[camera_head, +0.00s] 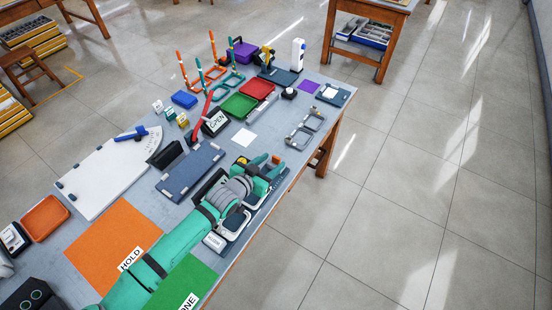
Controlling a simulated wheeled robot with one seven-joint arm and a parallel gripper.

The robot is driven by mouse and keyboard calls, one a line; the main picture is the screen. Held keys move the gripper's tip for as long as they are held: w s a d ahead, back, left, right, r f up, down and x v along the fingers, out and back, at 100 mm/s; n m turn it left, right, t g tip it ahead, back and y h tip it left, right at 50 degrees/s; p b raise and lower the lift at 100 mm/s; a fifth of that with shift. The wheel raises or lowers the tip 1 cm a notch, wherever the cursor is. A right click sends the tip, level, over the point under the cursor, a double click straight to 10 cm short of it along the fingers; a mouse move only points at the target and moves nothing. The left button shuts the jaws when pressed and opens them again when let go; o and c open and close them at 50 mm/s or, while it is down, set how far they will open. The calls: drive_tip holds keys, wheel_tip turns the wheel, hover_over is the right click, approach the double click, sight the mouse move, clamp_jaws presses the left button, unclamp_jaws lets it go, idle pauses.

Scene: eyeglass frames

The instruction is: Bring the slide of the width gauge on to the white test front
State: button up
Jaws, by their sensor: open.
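My gripper (266,168) is open at the end of my teal arm, over the right front part of the table. Below and beside it is a dark device, which looks like the width gauge (251,203), mostly covered by my gripper and wrist. A white-rimmed shape with dark openings, perhaps the white test front (234,222), lies just in front of my wrist. I cannot make out the slide, nor whether my fingers touch anything.
A grey eyeglass frame (305,131) lies near the right edge. A blue-grey mat (190,170) lies left of my gripper. Green (239,105) and red (258,88) trays stand behind. Orange HOLD (110,240) and green mats are at the front. The floor to the right is clear.

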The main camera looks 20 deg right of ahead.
sight(276, 160)
drive_tip(key=shift+x, duration=2)
drive_tip(key=c, duration=0.9)
drive_tip(key=shift+o, duration=0.2)
